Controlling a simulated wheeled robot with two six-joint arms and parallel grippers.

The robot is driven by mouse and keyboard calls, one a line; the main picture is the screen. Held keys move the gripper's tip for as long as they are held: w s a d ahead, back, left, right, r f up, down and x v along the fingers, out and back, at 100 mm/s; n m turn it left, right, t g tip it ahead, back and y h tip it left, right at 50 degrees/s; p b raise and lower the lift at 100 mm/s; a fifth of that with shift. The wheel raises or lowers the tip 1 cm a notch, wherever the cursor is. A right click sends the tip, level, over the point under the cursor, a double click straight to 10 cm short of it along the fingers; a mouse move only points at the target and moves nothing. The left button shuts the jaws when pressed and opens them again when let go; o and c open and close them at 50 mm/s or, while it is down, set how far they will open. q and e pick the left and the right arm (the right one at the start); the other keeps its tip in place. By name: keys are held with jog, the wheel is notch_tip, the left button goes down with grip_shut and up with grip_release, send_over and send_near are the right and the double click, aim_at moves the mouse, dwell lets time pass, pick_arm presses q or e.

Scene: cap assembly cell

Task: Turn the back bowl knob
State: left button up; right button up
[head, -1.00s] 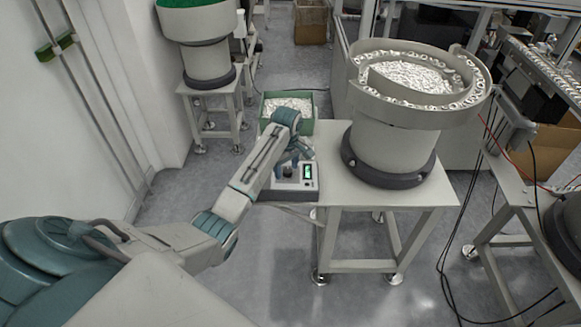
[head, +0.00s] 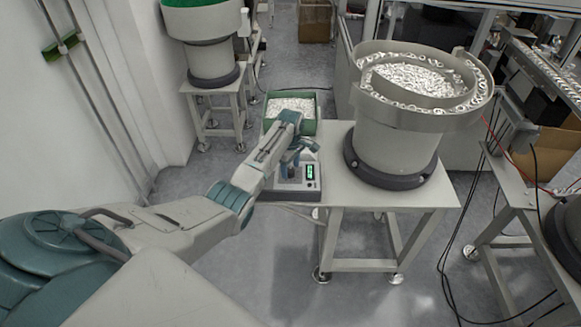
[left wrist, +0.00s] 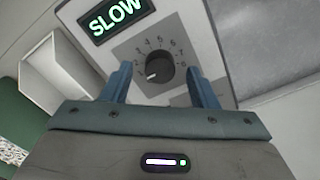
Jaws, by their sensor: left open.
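The knob (left wrist: 159,67) is a round black dial with a white pointer, on a grey control box with numbers around it. The pointer is toward the lower left, near the low numbers. A lit display (left wrist: 115,18) above it reads SLOW. My left gripper (left wrist: 163,80) is open, its two blue fingers on either side of the knob in the left wrist view, with visible gaps; whether they reach its depth I cannot tell. My right gripper is not in view.
A large bowl feeder (head: 395,150) full of white caps stands on the same table (head: 390,193), right of the box. A green bin (head: 268,119) of white parts sits behind the box. Another feeder (head: 210,62) stands farther back left. Black cables (head: 467,215) hang at right.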

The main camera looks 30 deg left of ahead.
pick_arm(q)
jog(key=shift+f, duration=0.5)
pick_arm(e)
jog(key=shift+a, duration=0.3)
pick_arm(q)
jog(key=shift+c, duration=0.2)
jog(key=c, duration=0.9)
jog(key=shift+c, duration=0.2)
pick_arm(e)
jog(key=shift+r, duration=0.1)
